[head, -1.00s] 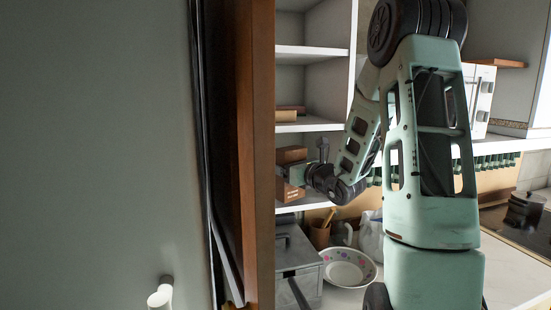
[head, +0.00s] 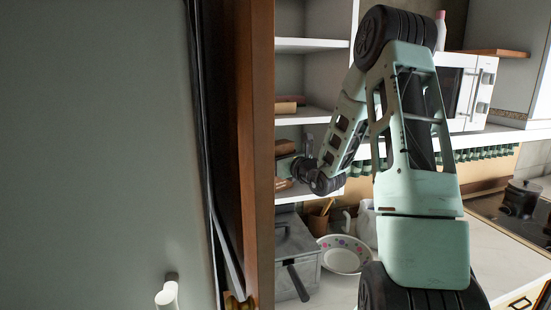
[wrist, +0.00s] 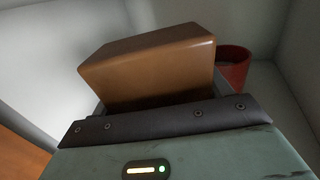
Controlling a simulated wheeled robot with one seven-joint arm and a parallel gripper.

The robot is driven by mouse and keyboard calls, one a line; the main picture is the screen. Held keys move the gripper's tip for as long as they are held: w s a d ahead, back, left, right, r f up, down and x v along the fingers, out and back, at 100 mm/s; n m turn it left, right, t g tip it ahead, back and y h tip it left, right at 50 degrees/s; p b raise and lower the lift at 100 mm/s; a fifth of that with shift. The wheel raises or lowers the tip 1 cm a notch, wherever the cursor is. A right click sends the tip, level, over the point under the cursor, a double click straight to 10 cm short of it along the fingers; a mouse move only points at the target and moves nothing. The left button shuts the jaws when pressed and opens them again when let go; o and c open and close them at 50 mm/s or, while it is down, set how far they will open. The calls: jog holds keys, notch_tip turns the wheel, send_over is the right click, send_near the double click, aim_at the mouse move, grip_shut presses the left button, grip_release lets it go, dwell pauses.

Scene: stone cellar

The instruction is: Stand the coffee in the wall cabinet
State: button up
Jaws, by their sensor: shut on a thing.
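The coffee, a brown box (wrist: 150,65), is in my gripper (wrist: 160,112) in the wrist view, rising beyond its dark edge. In the head view brown parts that look like the box (head: 284,147) show above and below my gripper (head: 287,166). The wall cabinet (head: 312,45) is white with open shelves. My gripper is at its lower compartment, just above the bottom shelf. The wooden edge at left hides part of gripper and box. Whether the box touches the shelf, I cannot tell.
A red cup (wrist: 234,66) stands just behind the box, to its right, in the wrist view. Flat brown items (head: 288,104) lie on the shelf above. A wooden panel edge (head: 260,150) is close on the left. A floral bowl (head: 343,254) and grey metal box (head: 292,255) are below.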

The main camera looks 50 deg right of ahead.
jog(key=o, duration=1.2)
jog(key=shift+o, duration=0.2)
jog(key=s+a+b, duration=0.2)
jog(key=s+b, duration=0.3)
jog(key=s, duration=0.7)
jog(key=shift+b, duration=0.35)
jog(key=shift+r, duration=0.1)
